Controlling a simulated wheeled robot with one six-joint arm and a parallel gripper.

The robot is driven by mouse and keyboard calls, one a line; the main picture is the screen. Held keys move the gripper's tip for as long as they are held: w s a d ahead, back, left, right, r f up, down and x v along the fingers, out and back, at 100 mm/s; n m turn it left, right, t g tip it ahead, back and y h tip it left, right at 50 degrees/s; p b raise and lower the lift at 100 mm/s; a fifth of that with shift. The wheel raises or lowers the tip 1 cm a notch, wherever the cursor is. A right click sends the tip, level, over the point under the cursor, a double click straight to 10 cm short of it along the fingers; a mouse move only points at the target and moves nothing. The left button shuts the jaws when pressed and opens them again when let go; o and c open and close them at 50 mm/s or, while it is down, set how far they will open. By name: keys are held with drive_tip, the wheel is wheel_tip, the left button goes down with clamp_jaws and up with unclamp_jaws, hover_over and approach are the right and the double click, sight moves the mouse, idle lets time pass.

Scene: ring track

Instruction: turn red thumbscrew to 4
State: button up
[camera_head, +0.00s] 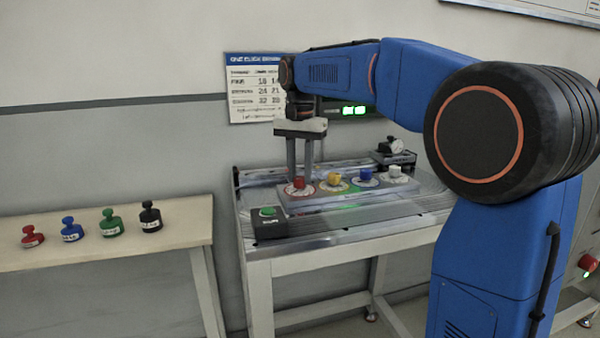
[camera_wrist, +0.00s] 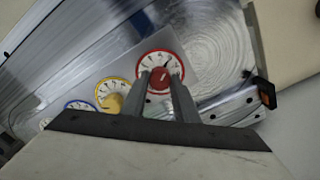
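The red thumbscrew (camera_head: 299,182) is at the left end of a row of coloured thumbscrews on a light panel. In the wrist view the red thumbscrew (camera_wrist: 158,80) sits at the centre of a white dial with a red rim (camera_wrist: 161,56); its numbers are too small to read. My gripper (camera_head: 300,174) points down over the red thumbscrew. In the wrist view my gripper (camera_wrist: 161,80) has its two fingers apart, one on each side of the red knob. I cannot tell whether they touch it or are still above it.
Yellow (camera_head: 334,178), blue (camera_head: 366,174) and white (camera_head: 394,171) thumbscrews stand to the right on the panel. A box with a green button (camera_head: 268,213) is at front left, a gauge (camera_head: 396,146) at back right. Several coloured stamp-like weights stand on a side bench (camera_head: 170,245).

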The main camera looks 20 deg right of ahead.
sight(300, 177)
drive_tip(key=shift+n, duration=0.3)
drive_tip(key=n, duration=1.1)
drive_tip(key=shift+n, duration=0.3)
idle(0.3)
drive_tip(key=o, duration=1.1)
drive_tip(key=shift+c, duration=0.2)
wheel_tip(300, 177, up, 17)
drive_tip(key=shift+r, duration=0.2)
